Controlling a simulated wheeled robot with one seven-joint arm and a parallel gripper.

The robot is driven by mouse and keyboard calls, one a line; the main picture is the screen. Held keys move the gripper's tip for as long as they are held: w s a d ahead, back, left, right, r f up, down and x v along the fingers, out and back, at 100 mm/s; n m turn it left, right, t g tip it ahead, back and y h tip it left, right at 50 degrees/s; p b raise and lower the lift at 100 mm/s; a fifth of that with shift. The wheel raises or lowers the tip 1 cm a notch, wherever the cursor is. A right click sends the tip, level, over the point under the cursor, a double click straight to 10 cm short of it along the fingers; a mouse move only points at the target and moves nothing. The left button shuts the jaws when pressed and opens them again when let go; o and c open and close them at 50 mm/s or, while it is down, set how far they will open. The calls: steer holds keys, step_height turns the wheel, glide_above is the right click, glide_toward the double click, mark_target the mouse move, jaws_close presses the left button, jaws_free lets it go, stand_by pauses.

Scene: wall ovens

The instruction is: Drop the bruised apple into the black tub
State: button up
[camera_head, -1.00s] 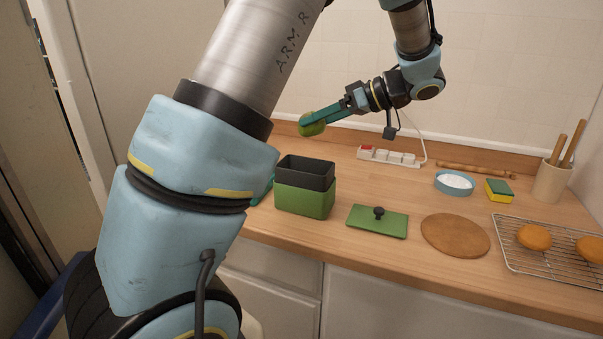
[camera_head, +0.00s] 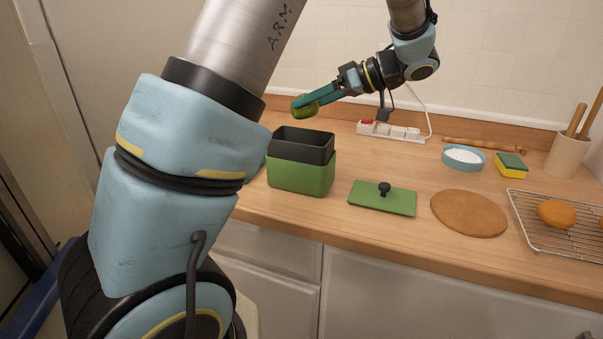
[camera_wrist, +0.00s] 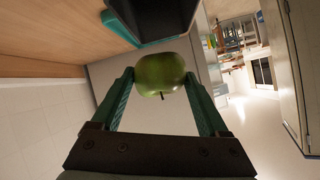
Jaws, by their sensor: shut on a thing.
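The green apple (camera_head: 304,107) is held between the teal fingers of my gripper (camera_head: 312,100), which is shut on it. In the head view it is in the air above and behind the black tub (camera_head: 303,149). The tub is open at the top and sits in or on a green box (camera_head: 301,178); which one is hidden. In the wrist view the apple (camera_wrist: 160,74) is between the fingertips, its stem showing. No bruise is clear to see. A dark opening with a teal edge (camera_wrist: 158,42) lies beyond the apple there.
A green lid with a black knob (camera_head: 382,199) lies right of the box. Further right are a round brown board (camera_head: 468,214), a blue dish (camera_head: 463,166), a sponge (camera_head: 511,166) and a wire rack (camera_head: 535,236). A power strip (camera_head: 390,131) stands at the back.

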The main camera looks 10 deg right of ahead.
steer(key=shift+f, duration=0.1)
steer(key=o, duration=1.4)
steer(key=shift+c, duration=0.2)
steer(key=b+v, duration=0.1)
steer(key=v, duration=0.9)
steer(key=shift+s+d+b, duration=0.2)
steer(key=shift+d+b, duration=0.15)
